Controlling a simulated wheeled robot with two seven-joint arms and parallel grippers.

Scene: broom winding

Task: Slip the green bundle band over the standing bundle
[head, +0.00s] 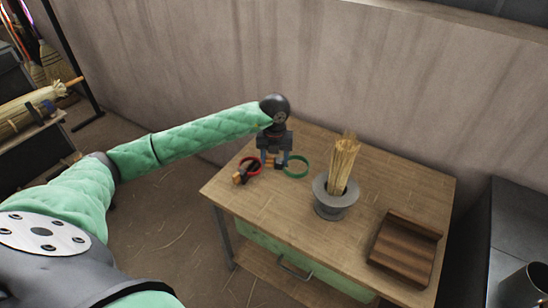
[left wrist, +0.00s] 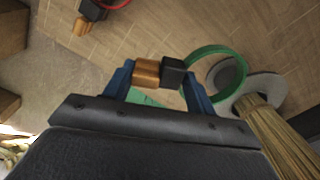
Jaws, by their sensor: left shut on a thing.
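My left gripper (head: 275,159) is shut on the handle of the green band (head: 297,167). In the left wrist view the wood-and-black handle (left wrist: 158,73) sits between the blue fingers, and the green band (left wrist: 238,82) sticks out to the right as an open ring. The standing bundle (head: 343,162) is a sheaf of straw upright in a grey round holder (head: 335,204), to the right of the band and apart from it in the head view. The bundle also shows at the lower right of the left wrist view (left wrist: 280,138). My right gripper is not in view.
A red band (head: 250,167) with its own handle lies on the wooden table (head: 270,211), left of the green one. A dark wooden stepped block (head: 405,248) is at the table's right front. A wall stands behind the table.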

